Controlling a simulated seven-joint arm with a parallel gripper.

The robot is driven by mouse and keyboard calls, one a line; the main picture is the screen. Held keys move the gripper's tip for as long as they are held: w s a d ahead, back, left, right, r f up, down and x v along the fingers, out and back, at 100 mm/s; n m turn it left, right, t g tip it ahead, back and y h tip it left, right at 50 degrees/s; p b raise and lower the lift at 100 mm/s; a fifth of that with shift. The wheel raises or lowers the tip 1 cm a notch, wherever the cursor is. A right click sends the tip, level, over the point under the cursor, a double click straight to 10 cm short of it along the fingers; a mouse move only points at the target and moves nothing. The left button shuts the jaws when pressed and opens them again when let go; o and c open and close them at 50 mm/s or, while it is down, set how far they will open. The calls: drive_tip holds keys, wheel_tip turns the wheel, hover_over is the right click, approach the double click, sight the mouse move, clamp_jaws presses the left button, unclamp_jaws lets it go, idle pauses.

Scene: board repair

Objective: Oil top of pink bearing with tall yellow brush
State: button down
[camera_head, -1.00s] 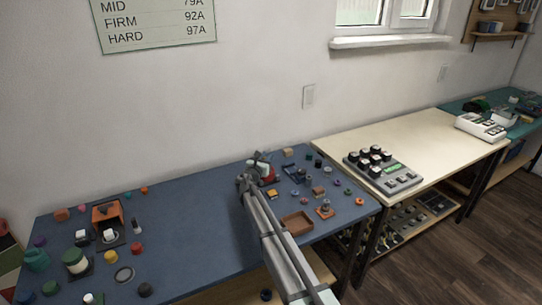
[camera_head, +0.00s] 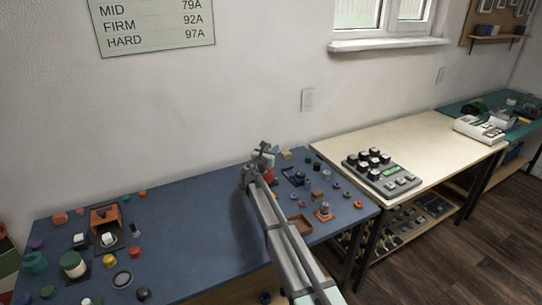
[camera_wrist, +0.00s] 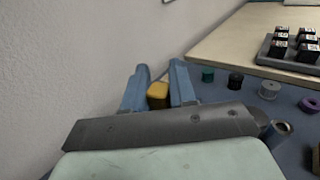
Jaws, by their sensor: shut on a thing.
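My gripper (camera_head: 262,158) is above the back edge of the blue table, near the wall. In the wrist view its two blue-grey fingers (camera_wrist: 159,88) stand a little apart with a yellow piece (camera_wrist: 157,95) between them, which looks like the end of the yellow brush. The rest of the brush is hidden by the gripper body. A red thing (camera_head: 268,176) shows just beside the gripper in the head view. I cannot make out for certain which small thing is the pink bearing; my arm hides part of the table.
The blue table (camera_head: 190,210) has a bare middle. Several small parts stand right of my arm, with a brown tray (camera_head: 302,225). At left are an orange holder (camera_head: 104,218) and several jars and knobs. A cream table (camera_head: 430,140) with a keypad (camera_head: 384,172) adjoins.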

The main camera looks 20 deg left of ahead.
wheel_tip(320, 180, up, 3)
drive_tip(key=shift+r, duration=0.2)
idle(0.5)
